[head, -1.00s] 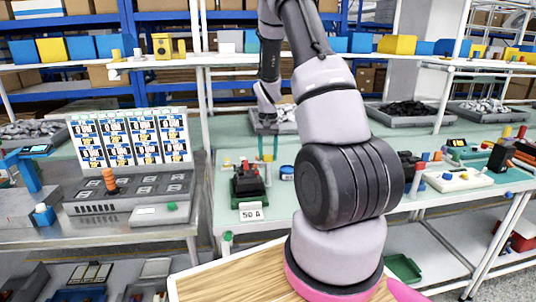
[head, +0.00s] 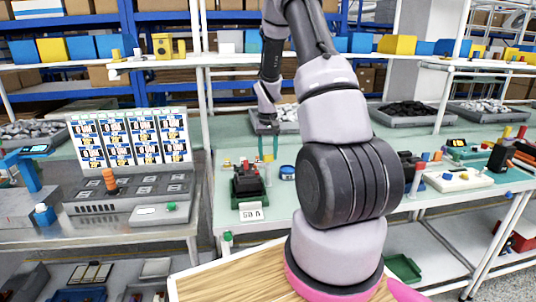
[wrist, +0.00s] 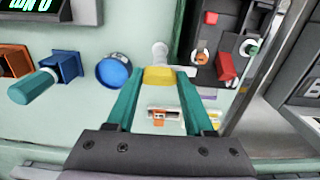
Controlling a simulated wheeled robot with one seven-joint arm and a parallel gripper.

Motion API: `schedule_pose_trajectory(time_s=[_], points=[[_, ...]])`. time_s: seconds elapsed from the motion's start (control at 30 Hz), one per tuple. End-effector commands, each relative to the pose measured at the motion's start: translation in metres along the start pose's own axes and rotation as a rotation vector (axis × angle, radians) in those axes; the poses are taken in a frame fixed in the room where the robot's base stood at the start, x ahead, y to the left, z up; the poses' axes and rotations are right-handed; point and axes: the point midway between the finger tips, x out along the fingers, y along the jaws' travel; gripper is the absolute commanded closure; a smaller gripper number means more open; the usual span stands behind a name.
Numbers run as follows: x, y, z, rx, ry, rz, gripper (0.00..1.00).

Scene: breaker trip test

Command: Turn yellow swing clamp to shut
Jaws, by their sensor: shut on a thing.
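The yellow swing clamp (wrist: 158,78) shows in the wrist view as a small yellow block with a pale rounded post just beyond it. The teal fingers of my gripper (wrist: 158,73) stand on either side of the yellow block and are shut on it. In the head view my gripper (head: 267,157) points down at the bench behind the dark breaker block (head: 248,181). The clamp is too small there to make out its angle. Part of the clamp is hidden between the fingers.
The breaker block also shows in the wrist view (wrist: 222,45), close right of my gripper, with red and orange parts. A blue round container (wrist: 113,70) sits close left. A white and orange block (wrist: 170,115) lies below the fingertips. A 50 A sign (head: 251,211) stands in front.

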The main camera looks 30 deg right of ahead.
Motion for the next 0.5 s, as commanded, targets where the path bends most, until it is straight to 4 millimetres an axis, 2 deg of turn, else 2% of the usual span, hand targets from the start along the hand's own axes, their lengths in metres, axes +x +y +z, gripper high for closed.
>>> schedule_pose_trajectory(time_s=[0.1, 0.13, 0.2, 0.5], points=[[-0.0005, 0.0, -0.0004, -0.002, 0.002, 0.0, 1.0], [-0.0005, 0.0, -0.0004, -0.002, 0.002, 0.0, 0.4], [-0.0004, 0.0, -0.0004, -0.001, 0.001, 0.0, 0.18], [-0.0007, 0.0, -0.0002, 0.0, 0.001, 0.0, 0.18]])
